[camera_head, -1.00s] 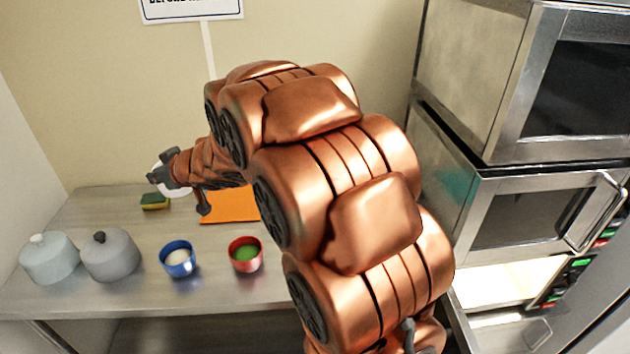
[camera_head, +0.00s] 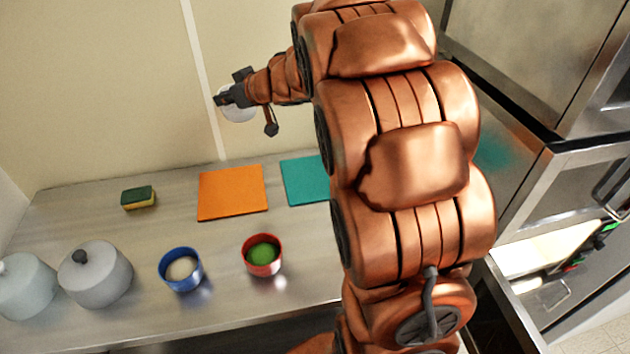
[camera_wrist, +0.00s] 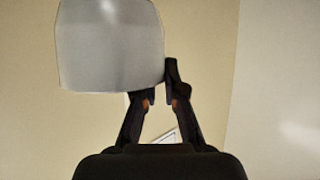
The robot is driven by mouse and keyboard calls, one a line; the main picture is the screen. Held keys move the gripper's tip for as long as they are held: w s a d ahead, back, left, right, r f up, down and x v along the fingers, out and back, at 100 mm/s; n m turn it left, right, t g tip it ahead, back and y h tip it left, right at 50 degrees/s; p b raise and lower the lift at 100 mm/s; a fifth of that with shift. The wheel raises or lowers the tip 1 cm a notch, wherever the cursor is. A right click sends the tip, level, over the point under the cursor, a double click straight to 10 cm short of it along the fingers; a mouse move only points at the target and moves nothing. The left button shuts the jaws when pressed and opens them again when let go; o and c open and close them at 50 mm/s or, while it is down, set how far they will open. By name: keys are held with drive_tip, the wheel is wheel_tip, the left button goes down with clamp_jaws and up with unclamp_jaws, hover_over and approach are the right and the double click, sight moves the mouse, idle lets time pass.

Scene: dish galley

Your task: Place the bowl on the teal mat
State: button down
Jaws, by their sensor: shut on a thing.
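A pale grey-white bowl (camera_head: 240,114) is at my gripper (camera_head: 226,99), up in front of the back wall and above the counter. In the wrist view the bowl (camera_wrist: 110,45) fills the upper left, with its lower edge at the fingertips (camera_wrist: 158,93). My gripper is shut on the bowl at its edge; the exact contact is partly hidden. The teal mat (camera_head: 302,181) lies flat on the counter, right of the orange mat. Its right side is hidden behind my arm, and its visible part is bare. The bowl is higher than the mat and left of it.
An orange mat (camera_head: 232,193) and a sponge (camera_head: 138,197) lie left of the teal mat. Nearer stand a blue bowl (camera_head: 181,270), a red bowl (camera_head: 262,256) and two lidded pots (camera_head: 95,275) (camera_head: 22,287). Steel ovens (camera_head: 560,190) bound the right side.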

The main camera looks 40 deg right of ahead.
drive_tip(key=s+d+f+n+g+y+b, duration=0.1)
drive_tip(key=s+d+f+b, duration=0.3)
drive_tip(key=d, duration=0.2)
drive_tip(key=s+d+f+n+y+b, duration=0.1)
drive_tip(key=s+d+f+b, duration=0.3)
drive_tip(key=d, duration=0.2)
drive_tip(key=s+d+f+n+g+y+b, duration=0.1)
drive_tip(key=s+d+f+b, duration=0.25)
drive_tip(key=s+f, duration=0.4)
drive_tip(key=s+d+f+n+y+b, duration=0.1)
drive_tip(key=s+d+f+b, duration=0.3)
drive_tip(key=s, duration=0.6)
drive_tip(key=shift+w+a+f+p, duration=0.3)
drive_tip(key=shift+w+f, duration=0.55)
drive_tip(key=shift+w, duration=1.85)
drive_tip(key=shift+w+a+f+p, duration=0.2)
drive_tip(key=shift+w+f, duration=0.6)
drive_tip(key=shift+w, duration=1.9)
drive_tip(key=shift+w+a+f+p, duration=0.3)
drive_tip(key=shift+w+f, duration=0.55)
drive_tip(key=shift+w, duration=1.85)
drive_tip(key=shift+d, duration=0.1)
drive_tip(key=c, duration=1.3)
unclamp_jaws()
drive_tip(key=shift+o, duration=0.2)
